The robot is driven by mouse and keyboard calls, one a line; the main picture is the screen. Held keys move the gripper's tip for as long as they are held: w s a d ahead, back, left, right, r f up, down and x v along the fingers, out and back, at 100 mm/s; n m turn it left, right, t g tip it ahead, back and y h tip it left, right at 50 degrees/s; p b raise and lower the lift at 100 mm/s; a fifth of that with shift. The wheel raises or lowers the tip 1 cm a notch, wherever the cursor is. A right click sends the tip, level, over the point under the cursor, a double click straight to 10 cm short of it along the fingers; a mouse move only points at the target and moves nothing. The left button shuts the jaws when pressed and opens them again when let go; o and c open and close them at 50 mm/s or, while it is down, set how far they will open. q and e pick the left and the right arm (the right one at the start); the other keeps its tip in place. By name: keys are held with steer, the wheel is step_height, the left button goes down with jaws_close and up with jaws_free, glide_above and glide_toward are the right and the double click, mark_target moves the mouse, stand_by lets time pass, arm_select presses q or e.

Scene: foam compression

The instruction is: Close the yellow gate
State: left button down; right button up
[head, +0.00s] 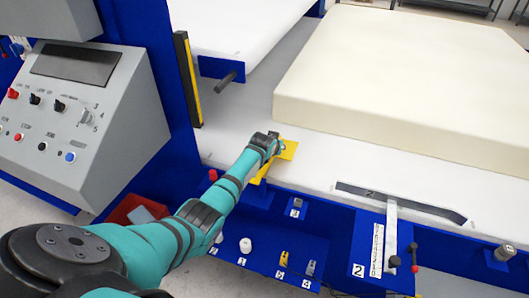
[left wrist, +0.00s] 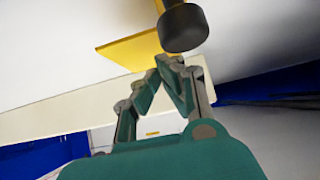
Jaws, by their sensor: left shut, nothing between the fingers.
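The yellow gate (head: 289,151) is a small yellow plate at the near edge of the white machine bed, partly hidden behind my left arm. In the left wrist view the yellow plate (left wrist: 130,48) lies just beyond the fingers, with a dark round knob (left wrist: 184,28) in front of it. My left gripper (head: 276,136) is at the gate. Its fingertips (left wrist: 170,62) are together and empty, close below the knob; I cannot tell whether they touch the plate. My right gripper is not in view.
A large cream foam block (head: 400,70) rests on the white bed. A grey control panel (head: 75,120) stands at the left, beside a blue post with a yellow strip (head: 187,80). A blue shelf (head: 265,250) with small numbered parts runs along the front.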

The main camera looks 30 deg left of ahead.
arm_select(q)
steer(key=shift+w+f+b, duration=0.2)
steer(key=shift+f+b, duration=0.15)
steer(key=shift+f, duration=0.45)
steer(key=shift+f, duration=0.1)
steer(key=shift+r+p, duration=0.4)
steer(key=shift+r, duration=0.1)
step_height(320, 180, up, 4)
steer(key=p, duration=0.3)
steer(key=shift+s+f, duration=0.1)
steer(key=shift+f, duration=0.05)
steer(key=v, duration=0.9)
steer(key=shift+r, duration=0.4)
